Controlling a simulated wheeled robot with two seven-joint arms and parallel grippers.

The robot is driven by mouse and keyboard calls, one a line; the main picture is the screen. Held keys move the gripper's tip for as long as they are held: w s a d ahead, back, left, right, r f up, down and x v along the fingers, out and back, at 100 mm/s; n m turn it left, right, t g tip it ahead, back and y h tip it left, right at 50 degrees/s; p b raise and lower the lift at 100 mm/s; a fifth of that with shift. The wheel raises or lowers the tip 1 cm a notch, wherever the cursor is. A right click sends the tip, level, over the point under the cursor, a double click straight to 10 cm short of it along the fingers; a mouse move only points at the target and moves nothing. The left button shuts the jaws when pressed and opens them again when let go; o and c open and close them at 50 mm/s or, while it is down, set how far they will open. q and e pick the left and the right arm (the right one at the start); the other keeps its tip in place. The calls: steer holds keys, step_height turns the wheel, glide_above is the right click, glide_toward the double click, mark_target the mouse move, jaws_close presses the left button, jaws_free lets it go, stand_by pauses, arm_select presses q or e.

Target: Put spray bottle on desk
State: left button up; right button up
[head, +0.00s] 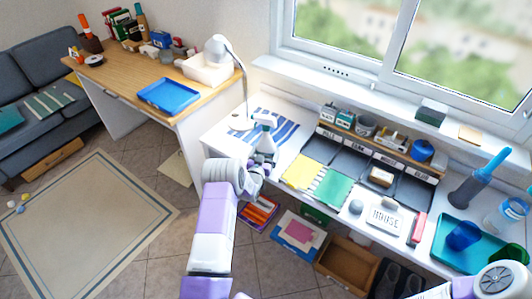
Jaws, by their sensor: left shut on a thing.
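A pale grey-green spray bottle (266,143) with a white head stands roughly upright over the left end of the white desk (217,135). My left gripper (261,168) is at the bottle's lower part, shut on it. The gripper and wrist hide the bottle's base, so I cannot tell whether it touches the desk. My right gripper is not in view; only part of my right arm shows at the lower right.
A striped blue cloth (287,131) and a lamp (222,50) are beside the bottle. Yellow (303,172) and green (333,188) sheets lie to the right. A wooden-topped desk (112,74) with a blue tray (168,95) stands at left. An open cardboard box (345,262) is on the floor.

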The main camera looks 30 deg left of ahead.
arm_select(q)
steer(key=shift+f+b, duration=0.3)
steer(key=shift+b, duration=0.2)
steer(key=o, duration=1.2)
steer(key=shift+f, duration=0.1)
